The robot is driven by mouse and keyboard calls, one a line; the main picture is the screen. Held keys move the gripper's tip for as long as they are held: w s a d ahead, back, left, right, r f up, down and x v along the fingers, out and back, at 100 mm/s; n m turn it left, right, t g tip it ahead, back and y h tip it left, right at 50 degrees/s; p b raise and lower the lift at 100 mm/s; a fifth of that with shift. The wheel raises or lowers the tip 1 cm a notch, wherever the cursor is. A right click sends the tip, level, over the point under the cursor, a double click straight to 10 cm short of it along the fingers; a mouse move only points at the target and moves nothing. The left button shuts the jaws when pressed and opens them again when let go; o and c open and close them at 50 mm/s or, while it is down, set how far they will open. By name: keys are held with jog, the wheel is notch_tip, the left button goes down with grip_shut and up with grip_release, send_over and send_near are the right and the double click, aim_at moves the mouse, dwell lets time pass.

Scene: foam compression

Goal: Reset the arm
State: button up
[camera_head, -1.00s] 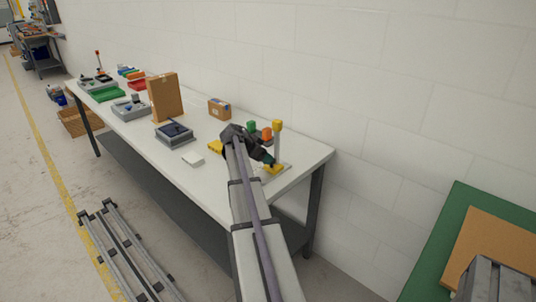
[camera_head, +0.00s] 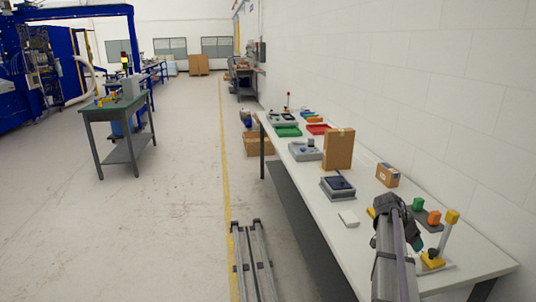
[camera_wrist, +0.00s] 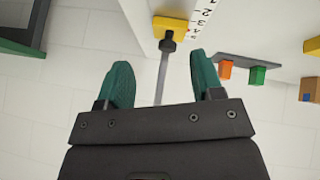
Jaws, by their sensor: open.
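Beyond the fingertips are a yellow block (camera_wrist: 171,24), a black-ended rod (camera_wrist: 162,80) and a numbered scale (camera_wrist: 199,20). In the head view my arm hides part of the table.
A green block (camera_head: 417,204) and an orange block (camera_head: 434,217) stand beside the post.

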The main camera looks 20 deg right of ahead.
jog(key=s+a+f+n+y, duration=0.1)
jog(key=a+n, duration=0.4)
jog(key=a, duration=1)
jog(key=s+a+n+t+y, duration=0.1)
jog(key=s+a+n+y, duration=0.2)
jog(key=a, duration=1.3)
jog(key=s+a+f+n+t+y, duration=0.1)
jog(key=s+a+n, duration=0.4)
jog(key=a, duration=1.1)
jog(key=n+y, duration=0.1)
jog(key=n, duration=0.2)
jog(key=shift+s+f+n+y+p, duration=0.2)
jog(key=shift+f+n+y+p, duration=0.1)
jog(key=shift+y, duration=0.1)
jog(key=shift+o, duration=0.5)
